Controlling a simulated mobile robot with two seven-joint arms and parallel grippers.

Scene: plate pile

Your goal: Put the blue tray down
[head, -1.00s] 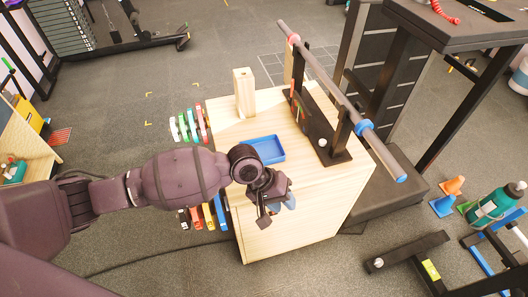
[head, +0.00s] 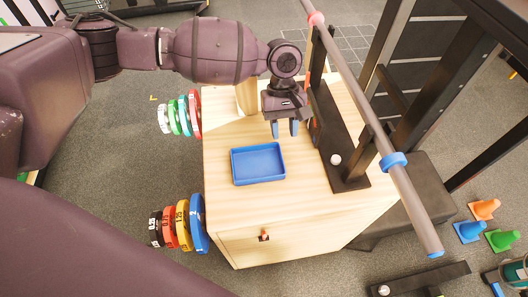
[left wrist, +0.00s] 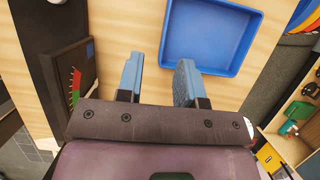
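The blue tray (head: 258,165) lies flat and empty on the light wooden top of a cabinet (head: 225,185). It also shows at the top of the left wrist view (left wrist: 208,35). My left gripper (head: 285,131) is above the cabinet top, behind and to the right of the tray in the head view. Its two blue-grey fingers are apart with nothing between them, as the left wrist view (left wrist: 160,78) shows. The fingers appear clear of the tray. My right gripper is not in view.
A long grey bar (head: 400,180) on a black stand (head: 345,165) runs along the cabinet's right side, close to my left gripper. Coloured weight discs hang at the left, an upper group (head: 182,116) and a lower group (head: 180,225). The wood in front of the tray is bare.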

